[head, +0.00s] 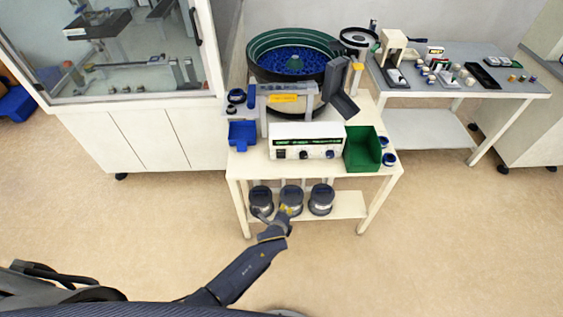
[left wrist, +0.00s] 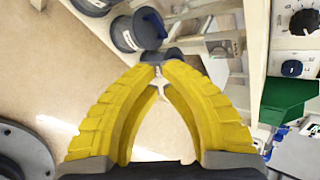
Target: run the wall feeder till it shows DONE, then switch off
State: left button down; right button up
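A large green bowl feeder (head: 262,46) filled with blue parts stands on the cream table. In front of it is a white control box (head: 312,133) with a dark display showing green marks, too small to read. Knobs sit along its lower front. In the left wrist view, part of a control panel (left wrist: 281,42) shows at upper right with a black dial (left wrist: 305,21) and a blue knob (left wrist: 291,68). My left gripper (head: 288,211) is below and in front of the box, near the lower shelf's canisters. Its yellow fingers (left wrist: 160,66) meet at the tips, empty. My right gripper is not in view.
Dark canisters (head: 320,200) stand on the lower shelf. A blue bin (head: 242,133) and a green bin (head: 361,150) flank the box. A smaller bowl (head: 357,37) stands behind at right. A grey side table (head: 480,57) holds small items. The front floor is clear.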

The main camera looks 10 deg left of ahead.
pick_arm(q)
jog(key=w+r+m+t+y, duration=0.2)
jog(key=w+r+m+y, duration=0.1)
jog(key=r+m, duration=0.8)
jog(key=shift+a+r+m+t, duration=0.3)
jog(key=shift+a+r+t, duration=0.15)
jog(key=shift+r, duration=1.45)
jog(key=shift+w, duration=0.1)
send_near(281, 157)
jog(key=f, duration=0.1)
jog(key=w+f, duration=0.1)
jog(key=f, duration=0.2)
jog(key=shift+w, duration=0.35)
jog(key=w, duration=0.2)
jog(key=shift+w+a+r, duration=0.25)
jog(key=shift+w+r, duration=0.1)
jog(key=shift+r, duration=0.05)
jog(key=shift+w+a+r, duration=0.15)
jog(key=shift+w+r, duration=0.1)
jog(key=shift+w, duration=0.4)
